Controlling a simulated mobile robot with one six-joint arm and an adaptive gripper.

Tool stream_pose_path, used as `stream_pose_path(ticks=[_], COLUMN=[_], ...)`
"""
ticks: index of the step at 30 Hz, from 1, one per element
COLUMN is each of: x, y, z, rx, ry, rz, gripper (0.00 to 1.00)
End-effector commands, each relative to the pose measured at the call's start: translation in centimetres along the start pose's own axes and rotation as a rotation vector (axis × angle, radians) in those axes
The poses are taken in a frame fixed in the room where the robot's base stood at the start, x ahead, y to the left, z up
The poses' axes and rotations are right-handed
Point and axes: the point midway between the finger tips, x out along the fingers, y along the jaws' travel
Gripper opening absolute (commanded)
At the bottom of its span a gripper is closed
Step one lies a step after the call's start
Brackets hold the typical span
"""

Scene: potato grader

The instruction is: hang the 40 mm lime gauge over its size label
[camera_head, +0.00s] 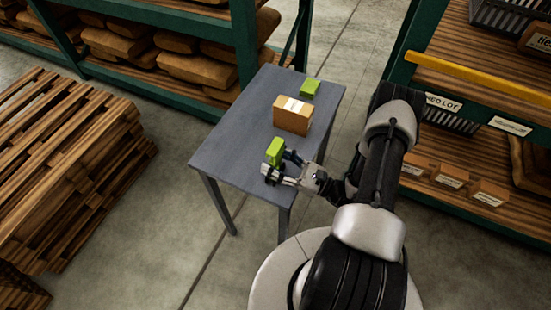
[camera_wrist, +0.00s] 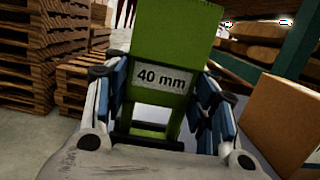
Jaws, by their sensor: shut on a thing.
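The lime gauge (camera_wrist: 176,35) is a green block with a "40 mm" label and a square opening below the label. My gripper (camera_wrist: 160,100) is shut on it, with blue-lined fingers on both sides. In the head view the lime gauge (camera_head: 275,151) stands upright in my gripper (camera_head: 279,168) above the near end of the grey table; I cannot tell whether it touches the top. A second lime piece (camera_head: 310,88) lies at the far end of the table. I cannot make out a size label for hanging in either view.
A brown box (camera_head: 292,115) with a white label stands mid-table (camera_head: 225,135). A green-framed shelf with a yellow rail (camera_head: 480,78), crates and labelled small boxes (camera_head: 450,175) is at right. Sacks (camera_head: 195,70) fill the back shelf. Wooden pallets (camera_head: 70,170) are stacked at left.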

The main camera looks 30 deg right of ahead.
Motion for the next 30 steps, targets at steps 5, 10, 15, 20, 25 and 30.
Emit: stream_pose_path(ticks=[5, 10, 15, 20, 25, 30], x=[0.2, 0.3, 0.5, 0.6, 0.2, -1.4], y=[0.0, 0.0, 0.0, 0.0, -0.1, -0.1], z=[1.1, 1.9, 2.8, 3.5, 3.6, 3.8], rx=[0.000, 0.000, 0.000, 0.000, 0.000, 0.000], ry=[0.000, 0.000, 0.000, 0.000, 0.000, -0.001], rz=[0.000, 0.000, 0.000, 0.000, -0.002, -0.004], gripper=[0.31, 0.31, 0.31, 0.31, 0.31, 0.31])
